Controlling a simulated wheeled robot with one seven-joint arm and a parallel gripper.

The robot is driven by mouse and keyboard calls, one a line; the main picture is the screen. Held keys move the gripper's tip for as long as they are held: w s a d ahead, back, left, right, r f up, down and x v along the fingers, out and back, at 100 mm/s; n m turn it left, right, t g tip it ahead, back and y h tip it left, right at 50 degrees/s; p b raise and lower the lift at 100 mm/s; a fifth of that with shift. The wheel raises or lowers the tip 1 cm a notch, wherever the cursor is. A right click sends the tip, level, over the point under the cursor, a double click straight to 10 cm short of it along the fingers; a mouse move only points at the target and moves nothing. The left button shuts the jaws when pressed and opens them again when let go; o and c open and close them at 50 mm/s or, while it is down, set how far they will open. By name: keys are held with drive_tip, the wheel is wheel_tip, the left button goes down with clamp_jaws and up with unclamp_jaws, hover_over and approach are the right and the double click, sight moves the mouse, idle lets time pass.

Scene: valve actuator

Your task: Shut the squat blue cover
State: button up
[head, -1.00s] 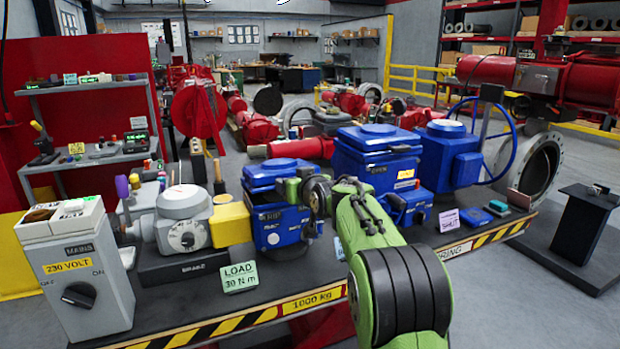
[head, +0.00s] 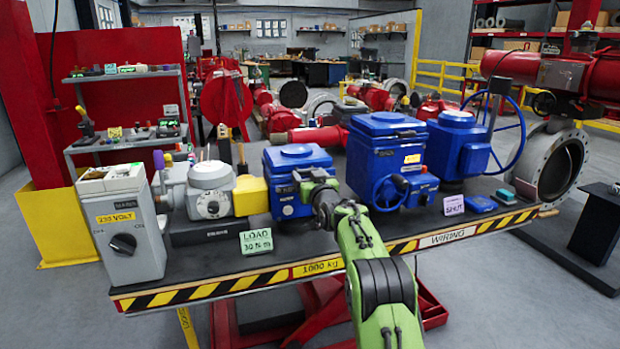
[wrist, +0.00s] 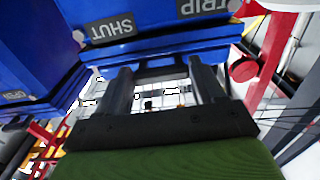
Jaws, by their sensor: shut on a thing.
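The squat blue cover (head: 298,155) tops the left, smaller blue housing (head: 290,204). It looks about level in the head view; I cannot tell whether it is fully seated. My gripper (head: 312,178) is at the front right of this cover. In the wrist view my gripper (wrist: 160,72) has its two dark fingers apart at a blue lip (wrist: 160,50), which I take for the cover's edge. The labels SHUT and TRIP show upside down beyond the fingers. My gripper and wrist hide the housing's right front in the head view.
A taller blue housing (head: 385,142) with a blue handwheel (head: 390,192) stands close on the right. A grey unit with a yellow block (head: 250,196) is close on the left. The green LOAD card (head: 256,242) stands in front. The bench has a striped front edge.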

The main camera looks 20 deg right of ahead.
drive_tip(key=shift+f+g, duration=0.3)
drive_tip(key=shift+f, duration=0.65)
drive_tip(key=o, duration=1.5)
drive_tip(key=shift+w, duration=0.25)
drive_tip(key=s, duration=0.5)
drive_tip(key=s+b, duration=0.1)
drive_tip(key=s, duration=1)
drive_tip(key=shift+r, duration=0.25)
